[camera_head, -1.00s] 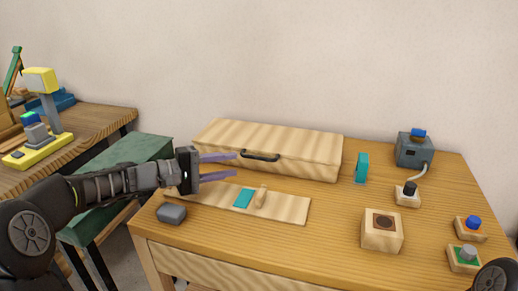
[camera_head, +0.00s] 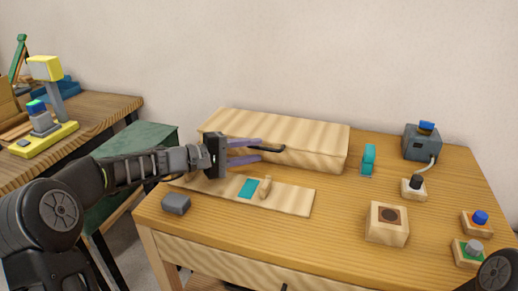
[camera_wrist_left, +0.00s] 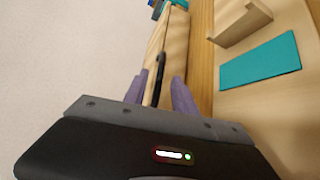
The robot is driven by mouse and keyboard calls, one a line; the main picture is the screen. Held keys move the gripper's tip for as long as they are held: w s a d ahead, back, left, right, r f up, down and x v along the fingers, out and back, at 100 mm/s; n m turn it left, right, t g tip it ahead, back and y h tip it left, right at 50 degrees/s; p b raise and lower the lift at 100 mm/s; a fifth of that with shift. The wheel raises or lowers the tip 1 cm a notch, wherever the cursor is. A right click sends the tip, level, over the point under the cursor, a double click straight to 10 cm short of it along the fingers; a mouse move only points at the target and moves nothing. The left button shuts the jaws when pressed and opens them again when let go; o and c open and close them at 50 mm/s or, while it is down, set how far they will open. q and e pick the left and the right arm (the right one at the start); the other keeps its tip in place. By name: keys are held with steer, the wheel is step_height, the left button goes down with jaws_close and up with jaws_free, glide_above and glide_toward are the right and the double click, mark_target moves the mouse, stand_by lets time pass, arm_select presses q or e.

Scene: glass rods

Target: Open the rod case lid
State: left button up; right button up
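The wooden rod case (camera_head: 315,145) lies at the back of the table with its lid shut. A dark bar handle (camera_head: 270,149) is on its front face. My left gripper (camera_head: 261,150) is open at the front of the case, its two purple fingers pointing at the handle, one higher than the other. In the left wrist view the handle (camera_wrist_left: 159,78) shows between the spread fingers (camera_wrist_left: 160,80); I cannot tell if they touch it. My right gripper is out of view; only a dark part of that arm shows at the lower right.
A wooden board (camera_head: 295,200) with a teal patch (camera_head: 249,188) lies in front of the case. A grey block (camera_head: 176,204) is at the left front. A teal piece (camera_head: 368,158), a wooden block with a hole (camera_head: 387,224) and a grey box (camera_head: 421,143) stand to the right.

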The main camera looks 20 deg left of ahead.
arm_select(q)
steer(key=shift+x, duration=1.2)
jaws_close()
stand_by(0.6)
